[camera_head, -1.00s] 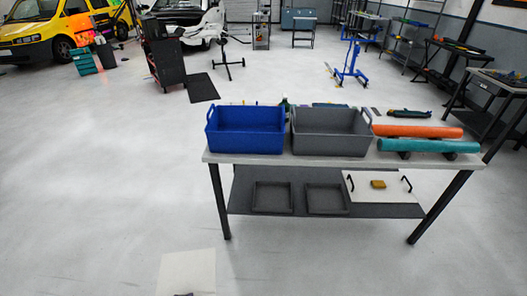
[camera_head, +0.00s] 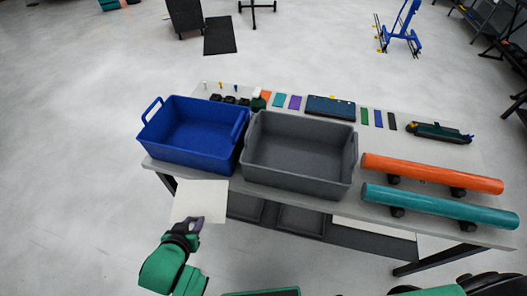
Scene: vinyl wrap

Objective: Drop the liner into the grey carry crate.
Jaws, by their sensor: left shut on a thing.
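The liner (camera_head: 199,200) is a flat, pale, square sheet. My left gripper (camera_head: 194,224) is shut on its lower edge and holds it in front of the table, below the blue crate. The grey carry crate (camera_head: 300,183) stands on the table to the right of the blue crate, up and right of the liner. It is open at the top and its visible inside looks empty. Parts of my right arm show at the bottom right edge, but its gripper is out of view.
The blue crate (camera_head: 193,161) sits close beside the grey one. An orange roll (camera_head: 430,174) and a teal roll (camera_head: 440,207) lie to the right on dark supports. Small tools and colour swatches line the back of the table (camera_head: 478,232).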

